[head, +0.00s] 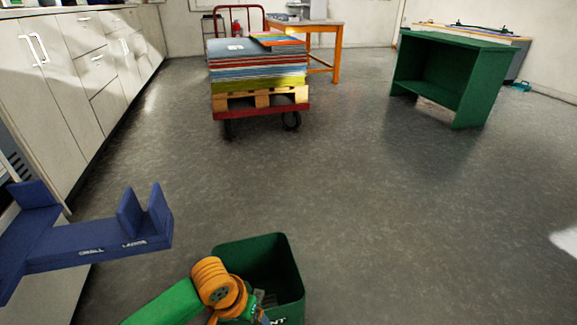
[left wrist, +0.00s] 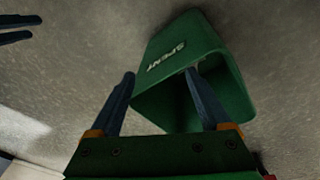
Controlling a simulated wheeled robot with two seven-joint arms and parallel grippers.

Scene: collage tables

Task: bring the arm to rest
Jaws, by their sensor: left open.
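My left arm comes in from the bottom of the head view, with green and orange links. Its gripper (head: 264,300) is small and partly hidden there, at the green bin. The green bin (head: 290,270) stands at the bottom centre of the head view. It also shows in the left wrist view (left wrist: 180,48), beyond the fingers, with the word SPENT on its side. The bin's inside is dark and its contents cannot be told.
A blue labelled holder (head: 95,245) with upright prongs is at the left. White cabinets (head: 70,80) line the left wall. A red cart (head: 262,112) with stacked sheets, a wooden table (head: 335,50) and a green shelf unit (head: 455,75) stand farther back. The middle floor is clear.

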